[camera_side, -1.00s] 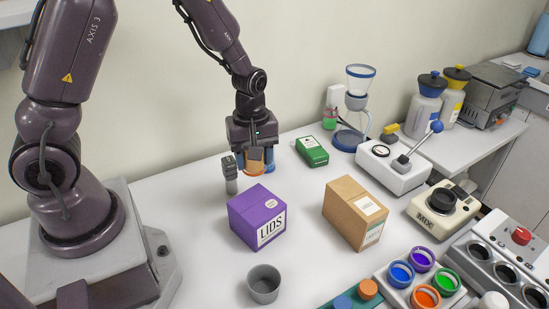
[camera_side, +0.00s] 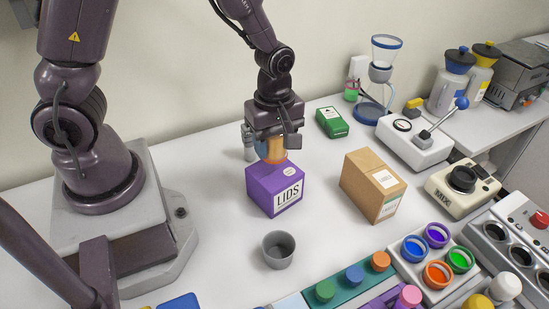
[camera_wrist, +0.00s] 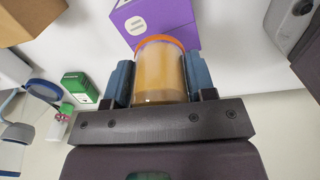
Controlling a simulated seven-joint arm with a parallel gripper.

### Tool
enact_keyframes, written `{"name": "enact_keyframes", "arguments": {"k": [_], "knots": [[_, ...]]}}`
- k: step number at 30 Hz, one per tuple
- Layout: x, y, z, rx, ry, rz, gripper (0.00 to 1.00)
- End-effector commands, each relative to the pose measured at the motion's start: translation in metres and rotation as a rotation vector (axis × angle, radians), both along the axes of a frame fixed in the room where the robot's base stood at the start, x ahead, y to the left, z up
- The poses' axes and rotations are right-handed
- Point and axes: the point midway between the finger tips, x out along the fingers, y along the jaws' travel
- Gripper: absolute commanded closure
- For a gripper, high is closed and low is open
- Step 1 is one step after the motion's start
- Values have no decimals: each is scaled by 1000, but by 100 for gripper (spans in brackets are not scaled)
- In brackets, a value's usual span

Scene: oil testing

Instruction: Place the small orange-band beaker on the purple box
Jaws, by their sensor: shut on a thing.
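The small orange-band beaker (camera_wrist: 160,75) is between the two blue-grey fingers of my gripper (camera_wrist: 160,82) in the wrist view, with amber contents and its orange band at the far end. In the side view the beaker (camera_side: 271,148) hangs below my gripper (camera_side: 273,145), in line with the back part of the purple box (camera_side: 265,188). The purple box, marked LIDS, also shows in the wrist view (camera_wrist: 170,18) just beyond the beaker. I cannot tell whether the beaker's base touches the box top.
A brown carton (camera_side: 365,190) stands right of the purple box. A grey cup (camera_side: 278,250) stands in front of it. A green box (camera_side: 332,122) lies at the back.

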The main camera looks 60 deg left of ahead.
Motion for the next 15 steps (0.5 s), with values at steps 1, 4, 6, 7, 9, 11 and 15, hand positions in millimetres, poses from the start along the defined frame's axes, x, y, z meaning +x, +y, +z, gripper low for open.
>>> {"name": "enact_keyframes", "arguments": {"k": [1,4,6,7,9,11,15], "knots": [[-1,0,-5,0,3,0,76],[-1,0,-19,0,4,1,76],[-1,0,-29,0,4,0,76],[-1,0,-32,0,3,0,76],[0,0,-37,0,1,0,76],[0,0,-39,-1,-1,-1,76],[0,0,-38,-1,-2,-2,76]]}}
